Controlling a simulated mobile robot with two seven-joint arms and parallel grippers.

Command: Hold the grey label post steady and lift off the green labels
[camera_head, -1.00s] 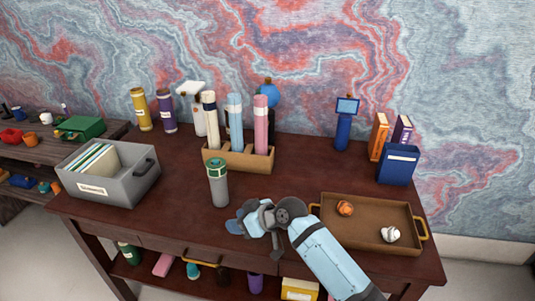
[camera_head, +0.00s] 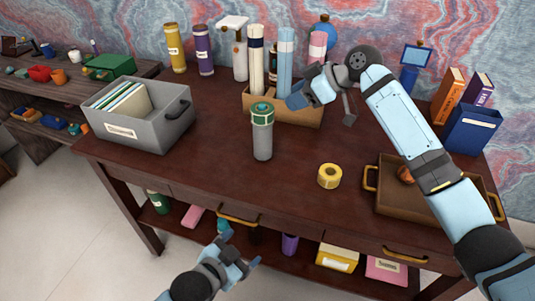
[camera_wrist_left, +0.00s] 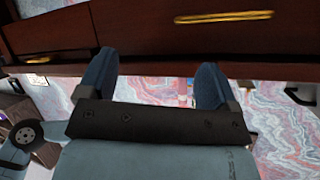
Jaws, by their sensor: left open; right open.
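The grey label post (camera_head: 262,143) stands upright on the desk, left of the middle. The green labels (camera_head: 262,114) sit as a green band around its top, with a pale strip on them. My right gripper (camera_head: 298,96) is open, above and behind the post to its right, in front of the wooden holder with tall rolls. My left gripper (camera_head: 242,250) is open and empty, in front of the desk and lower than its top. Its two fingers show spread apart in the left wrist view (camera_wrist_left: 155,85), facing the drawer fronts. Neither gripper touches the post.
A grey file box (camera_head: 140,123) stands left of the post. A yellow tape roll (camera_head: 329,176) lies to its right. The wooden holder (camera_head: 290,112) stands behind. A brown tray (camera_head: 388,200) lies at right, partly hidden by my right arm. The desktop before the post is clear.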

